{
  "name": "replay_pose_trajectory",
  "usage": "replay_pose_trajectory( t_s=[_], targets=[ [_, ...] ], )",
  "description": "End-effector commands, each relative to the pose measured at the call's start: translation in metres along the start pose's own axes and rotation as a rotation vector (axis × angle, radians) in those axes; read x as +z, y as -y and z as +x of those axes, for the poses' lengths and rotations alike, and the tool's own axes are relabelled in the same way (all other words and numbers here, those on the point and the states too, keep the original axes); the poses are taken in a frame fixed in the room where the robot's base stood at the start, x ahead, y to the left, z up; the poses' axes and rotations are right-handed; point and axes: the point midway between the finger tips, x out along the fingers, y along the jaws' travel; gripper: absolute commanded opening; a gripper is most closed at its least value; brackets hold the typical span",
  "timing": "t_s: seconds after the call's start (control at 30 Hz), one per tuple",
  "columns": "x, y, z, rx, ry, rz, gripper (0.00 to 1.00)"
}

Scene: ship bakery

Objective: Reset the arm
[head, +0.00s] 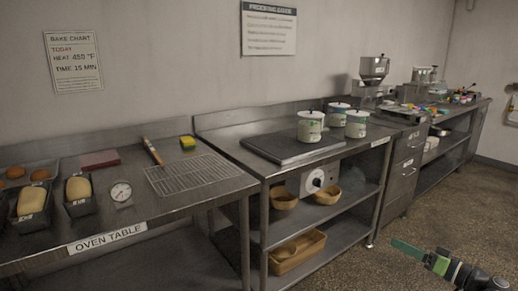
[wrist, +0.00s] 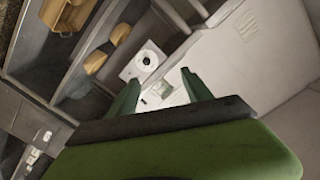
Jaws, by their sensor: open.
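My gripper (head: 408,249) shows at the lower right of the head view, held out to the left over the open floor in front of the counters. It has green fingers and a dark wrist. In the wrist view my gripper (wrist: 160,92) points toward the counter front, with its two green fingers apart and nothing between them. The wrist view is tilted and shows a shelf with wooden bowls and a white unit with a round dial beyond the fingertips. No object touches the fingers.
The oven table (head: 105,240) at left holds loaves in tins, a dial gauge (head: 121,192), a wire rack (head: 195,174) and a yellow sponge (head: 188,142). Several canisters stand on the middle counter (head: 255,172). Bowls and a wooden tray (head: 297,254) sit on its shelves. Floor (head: 420,205) around my gripper is clear.

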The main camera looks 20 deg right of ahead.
Motion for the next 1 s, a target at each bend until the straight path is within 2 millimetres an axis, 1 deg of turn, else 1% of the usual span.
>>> replay_pose_trajectory(
  t_s=[0.03, 0.17, 0.27, 0.37, 0.47, 0.5, 0.57, 0.6, 0.67, 0.7, 0.73, 0.77, 0.8, 0.83, 0.87, 0.9, 1.0],
  targets=[
    [0.002, 0.005, 0.012, -0.019, 0.012, -0.001, 0.58],
    [0.01, 0.019, 0.046, -0.072, 0.046, -0.004, 0.58],
    [0.019, 0.036, 0.079, -0.124, 0.08, -0.007, 0.58],
    [0.031, 0.057, 0.115, -0.185, 0.122, -0.01, 0.58],
    [0.053, 0.084, 0.158, -0.25, 0.191, -0.018, 0.58],
    [0.066, 0.099, 0.178, -0.28, 0.229, -0.023, 0.58],
    [0.09, 0.123, 0.21, -0.327, 0.302, -0.036, 0.58],
    [0.11, 0.142, 0.232, -0.357, 0.36, -0.046, 0.58],
    [0.145, 0.171, 0.262, -0.397, 0.461, -0.061, 0.58],
    [0.169, 0.191, 0.278, -0.418, 0.532, -0.07, 0.58],
    [0.188, 0.205, 0.29, -0.431, 0.59, -0.076, 0.58],
    [0.208, 0.22, 0.3, -0.441, 0.649, -0.085, 0.58],
    [0.235, 0.239, 0.311, -0.449, 0.731, -0.097, 0.58],
    [0.256, 0.253, 0.317, -0.451, 0.794, -0.106, 0.58],
    [0.275, 0.265, 0.322, -0.448, 0.855, -0.118, 0.58],
    [0.3, 0.28, 0.327, -0.438, 0.932, -0.134, 0.58],
    [0.35, 0.306, 0.33, -0.389, 1.102, -0.178, 0.58]
  ],
)
